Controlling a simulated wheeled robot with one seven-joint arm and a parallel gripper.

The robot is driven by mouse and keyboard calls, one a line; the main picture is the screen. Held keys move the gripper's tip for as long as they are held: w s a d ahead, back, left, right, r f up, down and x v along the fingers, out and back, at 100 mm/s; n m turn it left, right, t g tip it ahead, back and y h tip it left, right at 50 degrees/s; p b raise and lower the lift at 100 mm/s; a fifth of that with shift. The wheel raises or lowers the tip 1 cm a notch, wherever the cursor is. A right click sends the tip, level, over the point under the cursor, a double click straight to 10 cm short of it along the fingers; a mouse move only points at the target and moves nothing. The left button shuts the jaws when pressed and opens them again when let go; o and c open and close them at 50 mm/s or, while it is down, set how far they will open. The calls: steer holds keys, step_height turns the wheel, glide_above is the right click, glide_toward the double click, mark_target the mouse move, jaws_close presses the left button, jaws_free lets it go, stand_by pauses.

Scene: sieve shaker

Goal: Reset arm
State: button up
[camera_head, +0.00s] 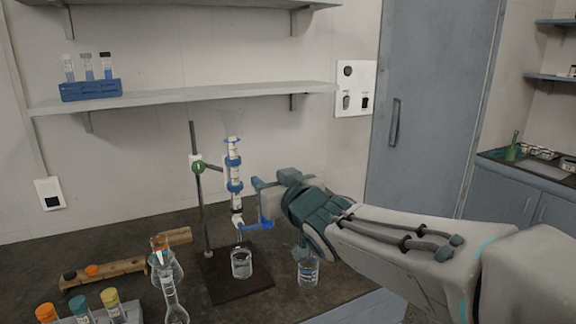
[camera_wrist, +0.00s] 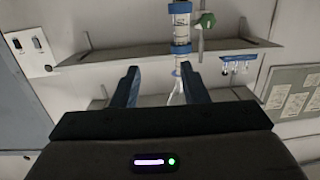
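My gripper (camera_head: 260,203) is at the end of my arm, which reaches in from the right over the bench. Its two blue fingers are apart, with no object clearly held between them; they also show spread in the wrist view (camera_wrist: 160,82). The glass column (camera_head: 235,175) with blue bands stands upright on a stand just left of my fingers. The lower finger is close to the column's bottom end; I cannot tell whether they touch. In the wrist view the column (camera_wrist: 181,25) appears by the right-hand finger.
A beaker (camera_head: 241,263) stands under the column on the dark stand base. Another beaker (camera_head: 308,271) stands below my wrist. Flasks (camera_head: 166,262), a wooden rack (camera_head: 105,272) and capped tubes (camera_head: 80,312) are at left. A wall shelf (camera_head: 190,96) runs above; a blue cabinet (camera_head: 425,100) is behind.

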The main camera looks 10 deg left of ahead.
steer(key=s+d+f+m+g+h+p, duration=0.1)
steer(key=s+d+f+m+g+h, duration=0.1)
steer(key=d+f+h, duration=0.45)
steer(key=s+d+f+m+g+h+p, duration=0.1)
steer(key=s+d+f+m+g+h, duration=0.15)
steer(key=d, duration=0.75)
steer(key=s+d+f+m+g, duration=0.1)
steer(key=s+d+f+g, duration=0.2)
steer(key=s, duration=0.5)
steer(key=s+d+f+m+g+p, duration=0.1)
steer(key=s+d+f+g, duration=0.2)
steer(key=s, duration=0.6)
step_height(320, 180, down, 3)
steer(key=shift+d+f+g+h+p, duration=0.15)
steer(key=shift+d+g+h+p, duration=0.2)
steer(key=shift+d, duration=0.6)
steer(key=shift+s+m, duration=0.1)
steer(key=shift+m, duration=0.15)
